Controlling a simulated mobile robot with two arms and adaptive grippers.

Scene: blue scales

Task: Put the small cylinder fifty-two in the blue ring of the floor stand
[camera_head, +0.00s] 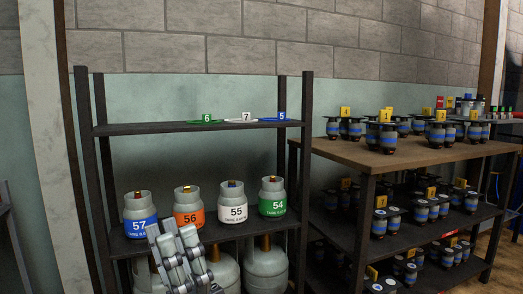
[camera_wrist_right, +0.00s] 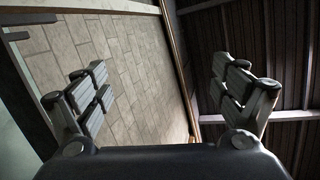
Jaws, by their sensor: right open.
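No cylinder marked 52 can be read in either view. Small grey cylinders marked 57 (camera_head: 140,215), 56 (camera_head: 188,210), 55 (camera_head: 233,206) and 54 (camera_head: 272,200) stand upright on the middle shelf of a dark rack. A flat blue ring (camera_head: 276,121) with a tag 5 lies at the right of the rack's top shelf (camera_head: 150,127); I cannot tell whether this rack is the floor stand. My right gripper (camera_head: 171,235) is raised in front of the rack, below cylinders 57 and 56, open and empty. In the right wrist view (camera_wrist_right: 160,80) its fingers are wide apart. My left gripper is out of view.
A green ring (camera_head: 205,122) and a white ring (camera_head: 240,121) lie beside the blue one. Larger grey cylinders (camera_head: 265,265) stand on the lower level. At right, a wooden-topped table (camera_head: 385,157) holds blue-banded weights. The rack's posts flank its shelves.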

